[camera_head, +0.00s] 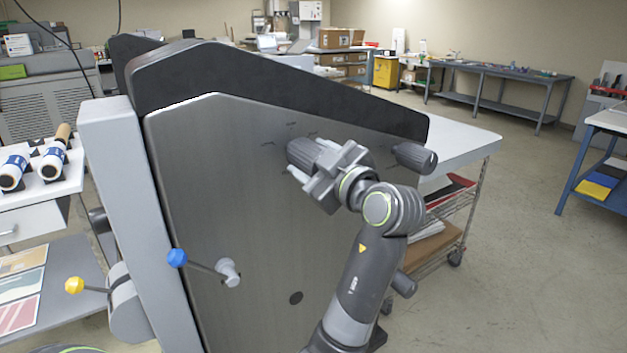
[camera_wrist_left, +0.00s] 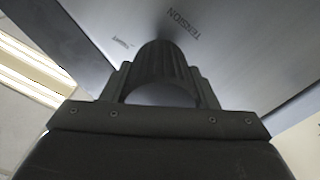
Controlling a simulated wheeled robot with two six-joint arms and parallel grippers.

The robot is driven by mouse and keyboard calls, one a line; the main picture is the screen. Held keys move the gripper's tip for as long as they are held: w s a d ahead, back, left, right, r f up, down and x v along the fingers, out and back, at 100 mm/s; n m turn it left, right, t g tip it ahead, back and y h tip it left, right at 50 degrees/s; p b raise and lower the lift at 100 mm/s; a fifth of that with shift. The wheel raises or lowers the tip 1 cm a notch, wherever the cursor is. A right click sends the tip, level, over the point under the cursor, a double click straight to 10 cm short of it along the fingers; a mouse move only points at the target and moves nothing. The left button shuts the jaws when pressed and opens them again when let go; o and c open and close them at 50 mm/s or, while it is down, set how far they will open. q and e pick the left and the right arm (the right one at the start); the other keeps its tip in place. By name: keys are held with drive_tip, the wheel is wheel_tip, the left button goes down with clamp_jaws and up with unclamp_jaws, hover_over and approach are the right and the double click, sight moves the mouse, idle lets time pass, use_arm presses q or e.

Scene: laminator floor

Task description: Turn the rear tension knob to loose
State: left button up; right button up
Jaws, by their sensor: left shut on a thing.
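Two dark ribbed knobs stick out of the grey side panel (camera_head: 220,185) of the laminator. My left gripper (camera_head: 312,168) is shut on the left one, a tension knob (camera_head: 303,152), with a finger on either side. The other knob (camera_head: 416,157) stands free to the right, near the panel's edge. In the left wrist view the gripped knob (camera_wrist_left: 163,68) sits between the fingers, beside the printed word TENSION. A smaller label there is too small to read. The knob's setting is not readable. My right gripper is not in view.
A blue-balled lever (camera_head: 177,257) and a yellow-balled lever (camera_head: 75,285) stick out at lower left. A white table (camera_head: 470,143) over a wire cart stands behind the panel. The floor (camera_head: 520,250) at right is open.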

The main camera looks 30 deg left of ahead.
use_arm(q)
drive_tip(key=n+b, duration=0.6)
drive_tip(key=b, duration=0.1)
drive_tip(key=shift+f, duration=0.2)
drive_tip(key=shift+n+b, duration=0.3)
drive_tip(key=shift+n, duration=0.1)
drive_tip(key=shift+r+n+b, duration=0.15)
drive_tip(key=shift+n+b, duration=0.5)
drive_tip(key=shift+n, duration=0.45)
drive_tip(key=shift+r, duration=0.15)
drive_tip(key=o, duration=1)
drive_tip(key=shift+w+a, duration=0.1)
drive_tip(key=shift+c, duration=0.2)
drive_tip(key=shift+b, duration=0.3)
